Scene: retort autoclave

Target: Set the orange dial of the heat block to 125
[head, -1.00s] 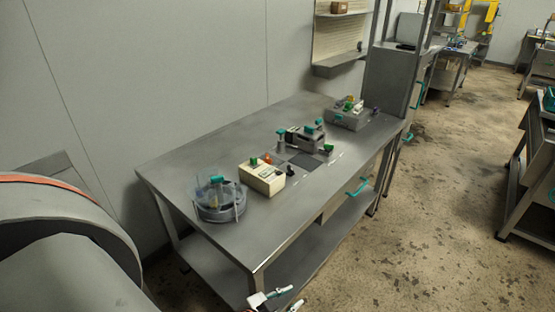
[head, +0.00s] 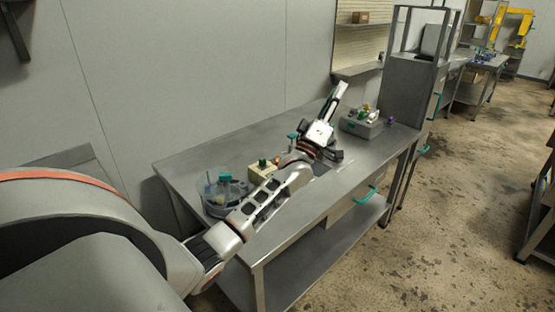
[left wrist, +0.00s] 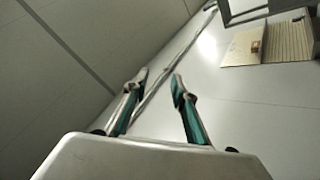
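A cream box (head: 262,173) with a green knob (head: 262,162) on top stands on the steel bench; it looks like the heat block. My left arm passes in front of its right side. An orange spot, perhaps the dial, shows beside the green knob, but its setting is too small to read. My left gripper (head: 338,91) is raised over the bench, beyond the cream box and pointing up toward the wall. In the left wrist view its two teal-lined fingers (left wrist: 160,77) are apart with nothing between them. My right gripper is not in view.
A clear round vessel (head: 222,191) stands at the bench's near left. A grey box (head: 361,124) with coloured knobs stands toward the far right end. My left arm hides the bench middle. The bench top (head: 190,162) is bare along the wall. A shelf (head: 358,71) hangs behind.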

